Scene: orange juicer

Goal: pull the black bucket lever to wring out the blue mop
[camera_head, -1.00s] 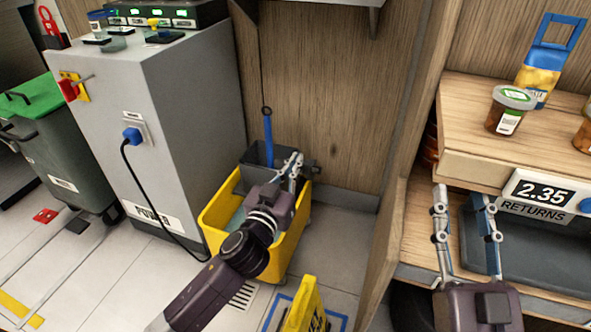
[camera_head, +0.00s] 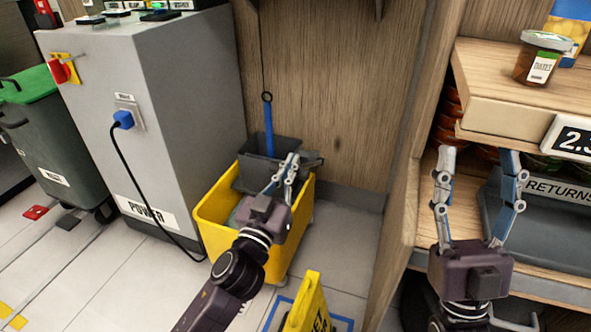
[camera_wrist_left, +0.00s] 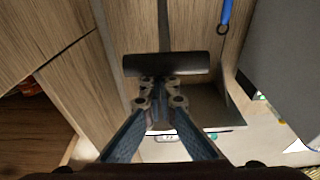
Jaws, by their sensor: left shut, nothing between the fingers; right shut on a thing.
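The yellow mop bucket (camera_head: 216,212) stands on the floor against the wooden wall, with a dark grey wringer (camera_head: 250,172) on top. The mop's blue handle (camera_head: 268,138) stands up from the wringer; the mop head is mostly hidden. The black lever (camera_head: 312,160) sticks out at the wringer's right side. My left gripper (camera_head: 290,160) is shut and empty over the bucket, close to the lever. In the left wrist view, a black bar (camera_wrist_left: 166,64) lies just beyond the left fingertips (camera_wrist_left: 158,82); contact is unclear. My right gripper (camera_head: 478,155) has its fingers apart with nothing visible between them.
A grey power cabinet (camera_head: 175,120) with a black cable stands left of the bucket. A yellow floor sign (camera_head: 310,305) stands in front. A wooden shelf (camera_head: 490,100) with a jar (camera_head: 540,58) and a dark returns tray (camera_head: 520,235) are at the right.

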